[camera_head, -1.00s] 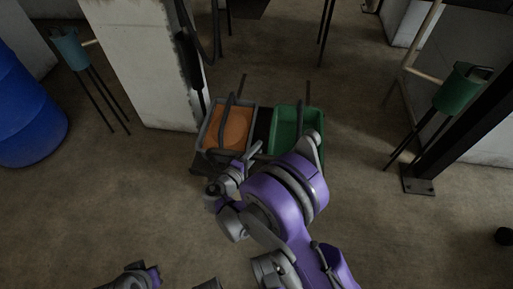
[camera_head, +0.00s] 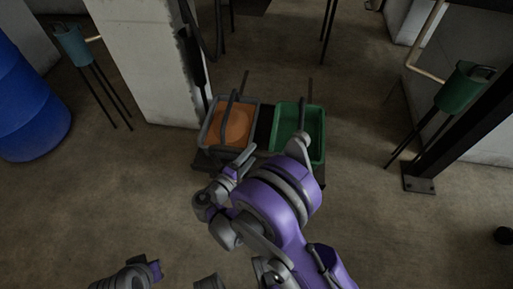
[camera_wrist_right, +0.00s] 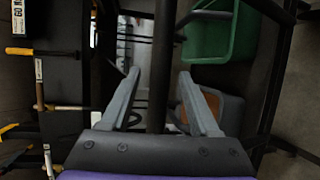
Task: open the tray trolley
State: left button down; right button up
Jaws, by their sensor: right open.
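The tray trolley (camera_head: 263,131) stands on the floor ahead, with a grey tray (camera_head: 207,137) on the left and a green tray (camera_head: 316,134) on the right. An orange round thing (camera_head: 232,124) lies in the grey tray. My right gripper (camera_head: 246,160) is at the trolley's near side, just below the grey tray in the head view; my purple arm hides part of the trolley's front. In the right wrist view the gripper (camera_wrist_right: 160,88) is open, with a dark bar (camera_wrist_right: 161,70) showing between its fingers. I cannot tell whether they touch. My left gripper is not identifiable.
A concrete pillar (camera_head: 150,65) stands close behind the trolley on the left. A blue barrel (camera_head: 28,105) is at far left. A black post with a foot plate (camera_head: 419,184) stands at right. Hammer-like tools (camera_wrist_right: 45,52) show in the wrist view. Near floor is clear.

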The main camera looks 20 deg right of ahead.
pick_arm(q)
jog(key=shift+s+r+p, duration=0.1)
jog(key=shift+r+p, duration=0.25)
jog(key=shift+r, duration=0.15)
pick_arm(e)
jog(key=v, duration=0.6)
jog(key=s+d+r+m+g+y, duration=0.25)
jog(key=s+d+g+y, duration=0.3)
jog(key=s+d, duration=0.3)
jog(key=s+a+r+m+y, duration=0.2)
jog(key=s+m+y, duration=0.5)
jog(key=s, duration=0.4)
pick_arm(q)
notch_tip(320, 180, up, 25)
jog(key=w+t+p, duration=0.1)
jog(key=p, duration=2.1)
jog(key=shift+w, duration=0.15)
pick_arm(e)
notch_tip(320, 180, up, 25)
jog(key=w+n+t, duration=0.1)
jog(key=shift+w, duration=0.2)
